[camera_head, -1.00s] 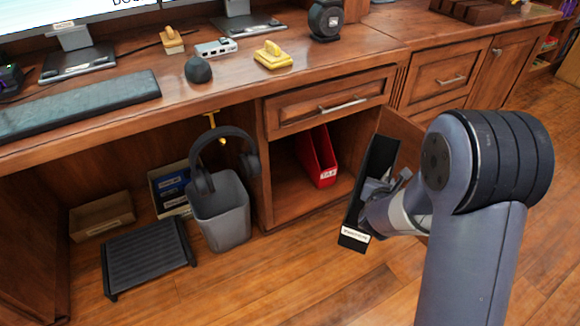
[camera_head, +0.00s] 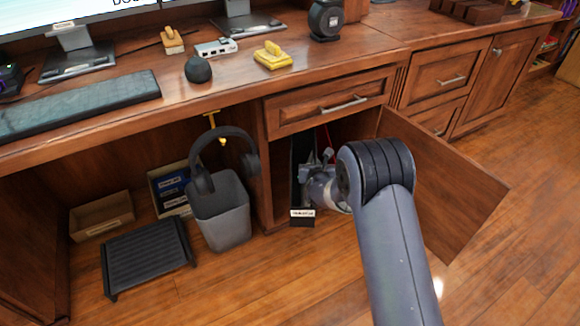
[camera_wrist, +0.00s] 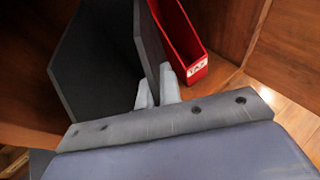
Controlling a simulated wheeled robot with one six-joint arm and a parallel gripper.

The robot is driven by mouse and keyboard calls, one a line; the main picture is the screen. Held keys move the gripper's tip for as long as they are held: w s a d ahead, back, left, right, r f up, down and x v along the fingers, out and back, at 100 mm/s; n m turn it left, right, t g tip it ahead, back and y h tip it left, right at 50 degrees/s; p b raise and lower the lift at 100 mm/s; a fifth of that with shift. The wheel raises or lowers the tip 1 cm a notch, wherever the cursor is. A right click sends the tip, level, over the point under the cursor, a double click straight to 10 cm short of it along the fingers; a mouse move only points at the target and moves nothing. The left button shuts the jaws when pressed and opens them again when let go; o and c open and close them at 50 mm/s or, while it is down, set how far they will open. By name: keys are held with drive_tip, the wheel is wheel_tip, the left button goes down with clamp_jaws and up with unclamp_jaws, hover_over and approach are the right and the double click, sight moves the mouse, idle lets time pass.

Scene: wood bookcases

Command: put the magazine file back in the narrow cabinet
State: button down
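The black magazine file (camera_head: 300,220) is upright at the left side of the narrow cabinet's (camera_head: 262,190) opening, its white label facing out. In the wrist view, the file (camera_wrist: 95,60) is open-topped, and its right wall runs between my fingers. My gripper (camera_head: 310,180) is shut on that wall; its fingers (camera_wrist: 158,90) show on either side of it. In the wrist view, a red magazine file (camera_wrist: 185,35) stands inside to the right, apart from the gripper. My arm hides most of it in the head view. Whether the black file touches the cabinet floor cannot be told.
The cabinet door (camera_head: 445,185) stands wide open on the right. A drawer (camera_head: 330,105) is shut above the opening. A grey bin (camera_head: 222,212) with headphones (camera_head: 205,170) hanging above it stands just left. The floor in front is clear.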

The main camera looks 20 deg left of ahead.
drive_tip(key=w+a+f+n+y, duration=0.1)
drive_tip(key=w+a+f, duration=0.1)
drive_tip(key=a, duration=0.4)
drive_tip(key=shift+w+a+f+g, duration=0.15)
drive_tip(key=shift+w+a+g, duration=0.15)
drive_tip(key=shift+a, duration=0.1)
drive_tip(key=shift+w+y, duration=0.1)
drive_tip(key=shift+y, duration=0.2)
